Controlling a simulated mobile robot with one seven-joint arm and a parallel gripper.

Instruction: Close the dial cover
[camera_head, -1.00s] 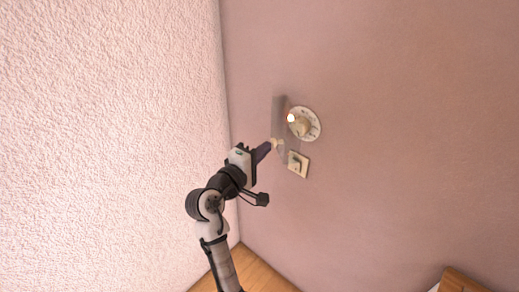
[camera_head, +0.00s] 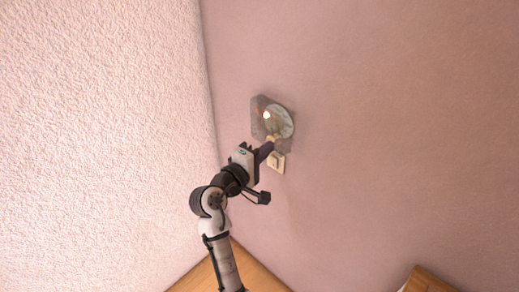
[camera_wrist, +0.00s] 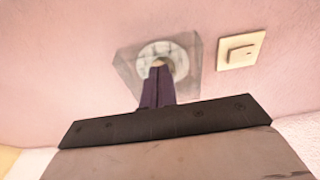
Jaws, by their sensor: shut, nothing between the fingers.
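The round dial (camera_head: 280,121) is on the pink wall. The dial cover (camera_head: 260,104), a see-through square panel, now lies over much of the dial in the head view. In the wrist view the cover (camera_wrist: 195,52) surrounds and overlaps the pale dial (camera_wrist: 163,50). My gripper (camera_head: 270,141) is shut and empty, with its tips at the lower part of the cover. In the wrist view my gripper (camera_wrist: 158,68) points at the dial's lower middle and hides part of it. I cannot tell whether the tips touch the cover or whether it lies fully flat.
A square light switch (camera_head: 276,162) is just below the dial; it also shows at the right in the wrist view (camera_wrist: 241,49). A rough white wall (camera_head: 100,120) stands at the left. Wooden furniture (camera_head: 428,280) is at the bottom right. The wall right of the dial is bare.

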